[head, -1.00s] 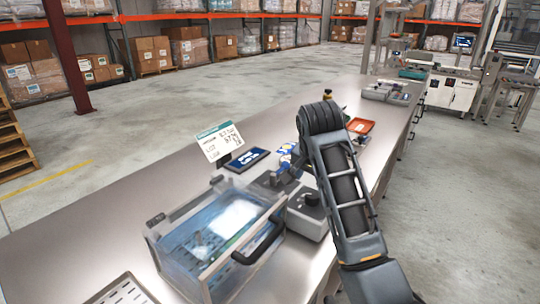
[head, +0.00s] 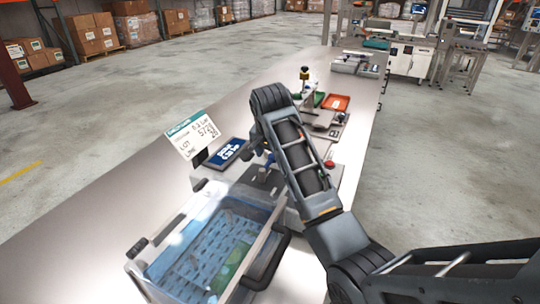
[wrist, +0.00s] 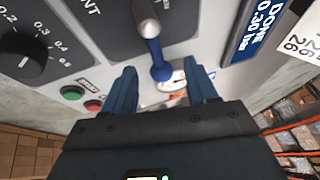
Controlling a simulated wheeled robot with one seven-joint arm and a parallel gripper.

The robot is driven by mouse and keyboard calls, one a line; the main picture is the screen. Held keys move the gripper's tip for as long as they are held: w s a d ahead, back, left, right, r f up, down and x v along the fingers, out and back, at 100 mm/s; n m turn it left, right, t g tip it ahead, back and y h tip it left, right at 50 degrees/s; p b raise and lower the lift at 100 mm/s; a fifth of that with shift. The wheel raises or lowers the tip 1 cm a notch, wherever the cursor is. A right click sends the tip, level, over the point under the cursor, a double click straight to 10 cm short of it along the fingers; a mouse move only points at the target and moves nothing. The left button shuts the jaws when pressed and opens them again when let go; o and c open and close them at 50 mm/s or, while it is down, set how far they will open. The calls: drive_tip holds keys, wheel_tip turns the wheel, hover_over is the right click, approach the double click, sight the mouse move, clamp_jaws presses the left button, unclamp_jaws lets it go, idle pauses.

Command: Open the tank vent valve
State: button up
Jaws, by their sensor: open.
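The vent valve is a blue lever (wrist: 157,55) on a silver pivot on the grey panel (wrist: 100,45); printed letters "NT" show beside it in the wrist view. My gripper (wrist: 160,74) is open, its two blue fingers spread on either side of the lever's free end. I cannot tell whether either finger touches it. The clear tank (head: 262,235) stands on the bench in the head view, with blue water and a green piece inside. My arm hides much of the panel unit there.
A black dial (wrist: 25,57), a green button (wrist: 73,93) and a red button (wrist: 93,105) sit near the lever. A blue display (head: 233,152) reading "DONE 0.30 bar" and a label card (head: 192,134) stand behind the tank. A red tray (head: 335,103) lies farther along the bench.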

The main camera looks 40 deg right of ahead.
drive_tip(key=shift+x, duration=0.95)
clamp_jaws()
